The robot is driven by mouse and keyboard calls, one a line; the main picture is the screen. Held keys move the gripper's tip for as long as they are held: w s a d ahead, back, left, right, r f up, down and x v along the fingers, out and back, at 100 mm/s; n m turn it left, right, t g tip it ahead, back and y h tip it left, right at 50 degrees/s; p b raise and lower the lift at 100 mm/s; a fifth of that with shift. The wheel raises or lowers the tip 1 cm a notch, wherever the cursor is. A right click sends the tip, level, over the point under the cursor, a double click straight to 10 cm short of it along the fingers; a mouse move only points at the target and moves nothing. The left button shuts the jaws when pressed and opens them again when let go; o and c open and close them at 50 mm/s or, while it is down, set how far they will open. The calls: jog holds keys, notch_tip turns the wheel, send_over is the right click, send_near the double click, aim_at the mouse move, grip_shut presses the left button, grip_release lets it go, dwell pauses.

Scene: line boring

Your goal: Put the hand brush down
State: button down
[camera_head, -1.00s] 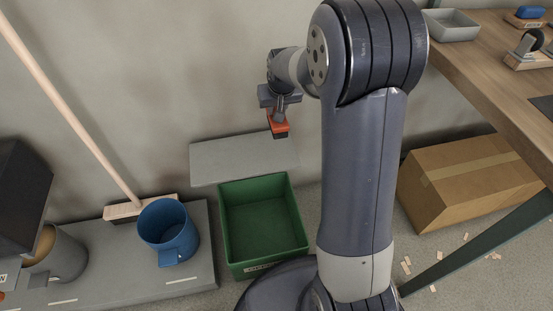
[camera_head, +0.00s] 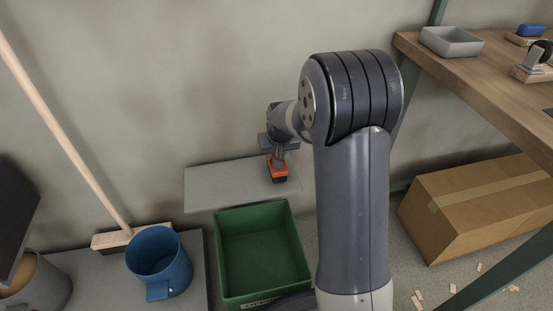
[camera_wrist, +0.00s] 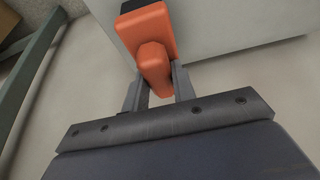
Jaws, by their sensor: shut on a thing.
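The hand brush (camera_head: 278,172) has an orange body with dark bristles underneath. My gripper (camera_head: 277,154) is shut on its handle from above. The wrist view shows the orange hand brush (camera_wrist: 150,32) between the two fingers of my gripper (camera_wrist: 158,88). The brush is over the grey shelf (camera_head: 225,186) on the wall, near its right part. The shelf also shows in the wrist view (camera_wrist: 235,22). I cannot tell whether the bristles touch the shelf surface.
A green crate (camera_head: 225,290) stands below the shelf. A blue mug-shaped bucket (camera_head: 160,262) and a broom (camera_head: 70,145) stand at left. A cardboard box (camera_head: 450,215) lies under the wooden workbench (camera_head: 500,95) at right. The shelf's left part is clear.

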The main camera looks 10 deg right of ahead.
jog(key=shift+f, duration=0.45)
jog(key=shift+f, duration=0.2)
jog(key=c, duration=1.2)
grip_release()
jog(key=shift+o, duration=0.2)
jog(key=shift+r, duration=0.5)
jog(key=p+v, duration=0.4)
jog(key=v, duration=0.7)
jog(key=shift+s+r, duration=0.15)
jog(key=shift+s, duration=0.1)
